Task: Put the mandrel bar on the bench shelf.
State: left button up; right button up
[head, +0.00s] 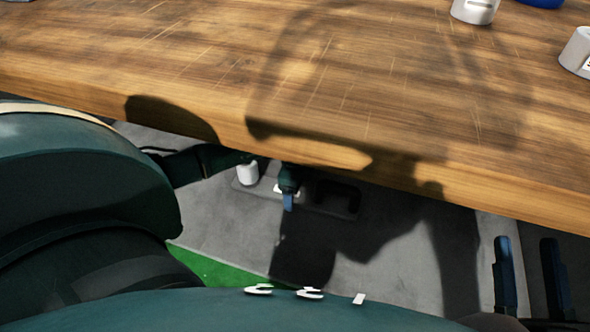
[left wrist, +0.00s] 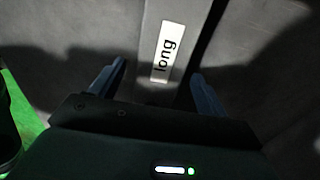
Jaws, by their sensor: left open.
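I cannot make out the mandrel bar for certain in either view. My left gripper (head: 288,203) is below the bench's front edge in the head view, over a low grey holder (head: 318,208). In the left wrist view its two fingers (left wrist: 158,72) are apart, with nothing visibly clamped. Beyond and between them is a grey strip (left wrist: 178,40) with a white label (left wrist: 166,52) reading "long". A pale cylinder (head: 247,173) stands at the holder's left end, and a dark recess is at its right. My right gripper (head: 527,245) is open and empty at the lower right.
The wooden bench top (head: 250,65) overhangs the grey lower surface (head: 395,265). White round containers (head: 474,10) and a blue item (head: 541,3) stand at the far right. A green patch (head: 212,268) lies at the lower left. Shadows darken the area.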

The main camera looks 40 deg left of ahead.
pick_arm(q)
notch_tip(320, 180, up, 3)
jog(key=shift+r+p, duration=0.1)
jog(key=shift+p, duration=0.65)
notch_tip(320, 180, up, 4)
jog(key=shift+f+p, duration=0.15)
jog(key=shift+p, duration=0.65)
jog(key=shift+r, duration=0.35)
pick_arm(e)
jog(key=shift+s+d+f+m+g+h, duration=0.1)
jog(key=shift+s+f+m+g+h, duration=0.1)
jog(key=shift+f+h, duration=0.25)
jog(key=shift+s+f+m+g+h, duration=0.15)
jog(key=shift+f+m+g+h, duration=0.05)
jog(key=shift+f+h, duration=0.2)
pick_arm(q)
jog(key=shift+f, duration=0.1)
